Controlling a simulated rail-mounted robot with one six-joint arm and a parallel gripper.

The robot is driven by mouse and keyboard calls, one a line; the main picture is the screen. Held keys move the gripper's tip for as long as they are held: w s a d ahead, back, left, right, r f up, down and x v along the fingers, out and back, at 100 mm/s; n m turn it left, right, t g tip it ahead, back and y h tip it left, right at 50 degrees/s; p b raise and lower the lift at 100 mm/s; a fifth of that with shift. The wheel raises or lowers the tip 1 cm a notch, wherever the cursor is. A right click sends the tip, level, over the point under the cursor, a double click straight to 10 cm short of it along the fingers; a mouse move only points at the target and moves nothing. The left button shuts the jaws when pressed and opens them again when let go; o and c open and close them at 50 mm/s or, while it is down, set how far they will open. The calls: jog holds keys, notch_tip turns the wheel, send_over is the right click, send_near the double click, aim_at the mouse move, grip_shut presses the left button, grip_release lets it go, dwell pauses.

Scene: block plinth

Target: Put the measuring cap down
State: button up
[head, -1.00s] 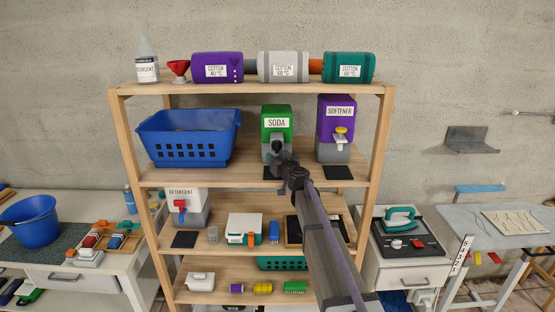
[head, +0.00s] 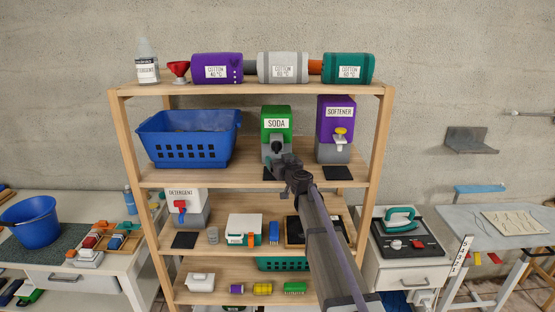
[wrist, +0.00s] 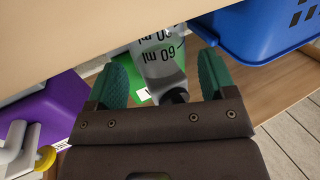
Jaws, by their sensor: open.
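In the wrist view my gripper (wrist: 166,76) is open, with a green-padded finger on each side of the measuring cap (wrist: 158,52). The cap is clear grey with dark ml marks, and gaps show between it and both fingers. Behind it is the green soda dispenser (wrist: 139,94) with its dark knob (wrist: 175,96). In the head view my gripper (head: 285,162) is in front of the lower part of the soda dispenser (head: 277,118). The cap cannot be made out there. A dark mat (head: 268,174) shows partly below the dispenser.
The purple softener dispenser (head: 336,118) stands to the right, with a dark mat (head: 338,173) before it. A blue basket (head: 190,150) stands to the left on the same shelf. A grey cup (head: 213,236) stands on the shelf below. The top shelf board (head: 250,88) is overhead.

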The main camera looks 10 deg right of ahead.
jog(key=v, duration=1)
jog(key=shift+a, duration=0.1)
jog(key=s+a+f+n+g+y, duration=0.2)
jog(key=s+a+f+g, duration=0.2)
jog(key=s, duration=0.3)
jog(key=s+a+f+n+g+y, duration=0.1)
jog(key=s+a+f+g+y, duration=0.1)
jog(key=s+a+f+g, duration=0.25)
jog(key=s+d+f+m+g+h, duration=0.2)
jog(key=s+f+g, duration=0.1)
jog(key=s, duration=0.5)
jog(key=s+d+f+m+g+h, duration=0.1)
jog(key=s+d+f+g+h, duration=0.1)
jog(key=s, duration=0.6)
jog(key=s+d+f+m+g+h, duration=0.2)
jog(key=s+f+g+h, duration=0.1)
jog(key=s, duration=0.5)
jog(key=shift+f+m+g+h, duration=0.3)
jog(key=shift+g+h, duration=0.2)
jog(key=shift+g, duration=0.05)
